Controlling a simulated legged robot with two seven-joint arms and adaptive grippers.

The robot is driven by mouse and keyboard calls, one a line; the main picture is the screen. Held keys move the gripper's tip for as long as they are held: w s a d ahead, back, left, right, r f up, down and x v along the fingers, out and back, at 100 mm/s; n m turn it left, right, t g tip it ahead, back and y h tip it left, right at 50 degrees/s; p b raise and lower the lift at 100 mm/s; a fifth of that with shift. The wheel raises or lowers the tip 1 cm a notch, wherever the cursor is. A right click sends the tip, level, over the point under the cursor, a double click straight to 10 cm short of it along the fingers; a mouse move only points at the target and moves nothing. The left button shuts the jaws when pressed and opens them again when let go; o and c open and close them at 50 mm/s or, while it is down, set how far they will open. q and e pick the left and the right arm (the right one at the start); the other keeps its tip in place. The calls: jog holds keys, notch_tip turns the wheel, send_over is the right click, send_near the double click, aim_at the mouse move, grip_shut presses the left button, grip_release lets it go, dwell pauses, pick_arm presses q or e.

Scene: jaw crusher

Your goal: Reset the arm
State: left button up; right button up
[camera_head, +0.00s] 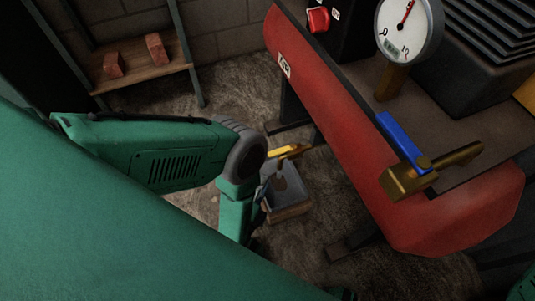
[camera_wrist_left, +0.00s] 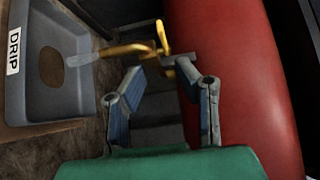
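My left arm comes in from the left in the head view and bends down beside the red tank (camera_head: 345,120). My left gripper (camera_head: 265,191) is low, partly hidden by its own arm, next to the grey drip tray (camera_head: 292,197). In the left wrist view, the two fingers of the left gripper (camera_wrist_left: 158,72) are apart with nothing clearly held between them. A yellow-handled valve (camera_wrist_left: 163,38) shows just beyond the fingertips; contact cannot be told. The yellow handle also shows in the head view (camera_head: 284,151). My right gripper is not in view.
A brass valve with a blue lever (camera_head: 403,142) and a dial gauge (camera_head: 407,28) stand on the tank. A red switch (camera_head: 318,18) is at the top. A wooden shelf (camera_head: 135,72) with two bricks stands at the back left. The tank's side (camera_wrist_left: 230,80) is close right of the fingers.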

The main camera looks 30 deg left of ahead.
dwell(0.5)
pick_arm(q)
jog(key=s+a+r+n+g+h, duration=0.2)
jog(key=a+n+g, duration=0.4)
jog(key=n+g, duration=0.3)
jog(key=s+a+r+n+g, duration=0.2)
jog(key=s+r+n+g, duration=0.6)
jog(key=s, duration=0.6)
notch_tip(320, 180, up, 16)
jog(key=p, duration=1.4)
jog(key=shift+s+m+p, duration=0.25)
jog(key=shift+m+p, duration=0.05)
jog(key=shift+m, duration=0.1)
